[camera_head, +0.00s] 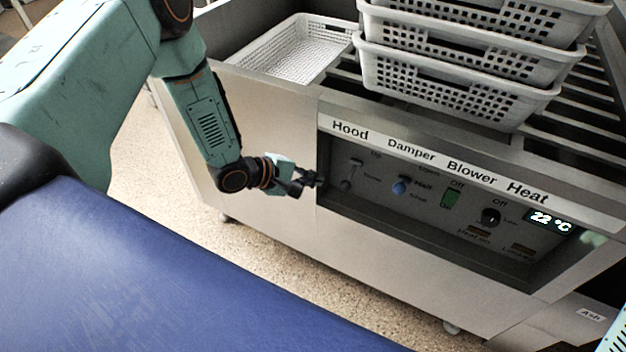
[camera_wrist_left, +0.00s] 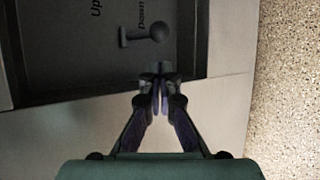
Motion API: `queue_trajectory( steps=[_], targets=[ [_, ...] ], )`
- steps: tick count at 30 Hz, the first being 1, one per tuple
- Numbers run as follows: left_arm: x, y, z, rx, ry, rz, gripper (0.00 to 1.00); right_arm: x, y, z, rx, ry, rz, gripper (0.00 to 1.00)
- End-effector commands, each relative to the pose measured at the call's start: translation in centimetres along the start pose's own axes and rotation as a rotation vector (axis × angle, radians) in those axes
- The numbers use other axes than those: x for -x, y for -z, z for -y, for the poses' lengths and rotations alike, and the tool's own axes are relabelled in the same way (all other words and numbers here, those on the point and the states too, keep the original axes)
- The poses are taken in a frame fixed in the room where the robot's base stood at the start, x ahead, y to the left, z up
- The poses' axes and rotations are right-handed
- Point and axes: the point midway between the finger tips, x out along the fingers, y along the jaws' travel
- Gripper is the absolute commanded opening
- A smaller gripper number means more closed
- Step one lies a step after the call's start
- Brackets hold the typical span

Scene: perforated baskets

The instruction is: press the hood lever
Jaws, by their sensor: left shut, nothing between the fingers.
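The hood lever (camera_head: 346,185) is a small dark lever with a ball knob under the "Hood" label, at the left end of the recessed control panel. In the left wrist view the lever (camera_wrist_left: 157,33) shows beyond my fingertips, its ball on the side of the "Down" marking. My left gripper (camera_head: 318,178) is shut and empty at the panel's left edge, just left of the lever. In the left wrist view the gripper's fingertips (camera_wrist_left: 160,78) meet at the recess edge, with a visible gap to the ball. My right gripper is not in view.
The panel also holds a blue damper knob (camera_head: 400,188), a green blower switch (camera_head: 451,197), a black heat knob (camera_head: 490,216) and a temperature display (camera_head: 551,222). Stacked white perforated baskets (camera_head: 455,85) and a single basket (camera_head: 290,50) stand above. Speckled floor lies left.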

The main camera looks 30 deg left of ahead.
Motion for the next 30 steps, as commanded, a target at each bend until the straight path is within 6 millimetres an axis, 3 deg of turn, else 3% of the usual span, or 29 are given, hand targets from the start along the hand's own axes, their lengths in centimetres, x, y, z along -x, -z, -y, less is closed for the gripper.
queue_trajectory(
  steps=[6, 12, 30],
  targets=[
    [-4.3, 0.1, 0.4, -0.005, 0.002, 0.001, 0.00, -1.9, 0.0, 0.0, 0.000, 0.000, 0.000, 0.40],
    [-6.6, 0.1, 0.2, -0.003, 0.002, 0.000, 0.00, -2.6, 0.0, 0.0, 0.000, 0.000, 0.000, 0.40],
    [-7.3, -0.1, 0.1, 0.001, 0.003, -0.001, 0.00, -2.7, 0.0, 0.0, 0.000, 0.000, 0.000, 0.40]
  ],
)
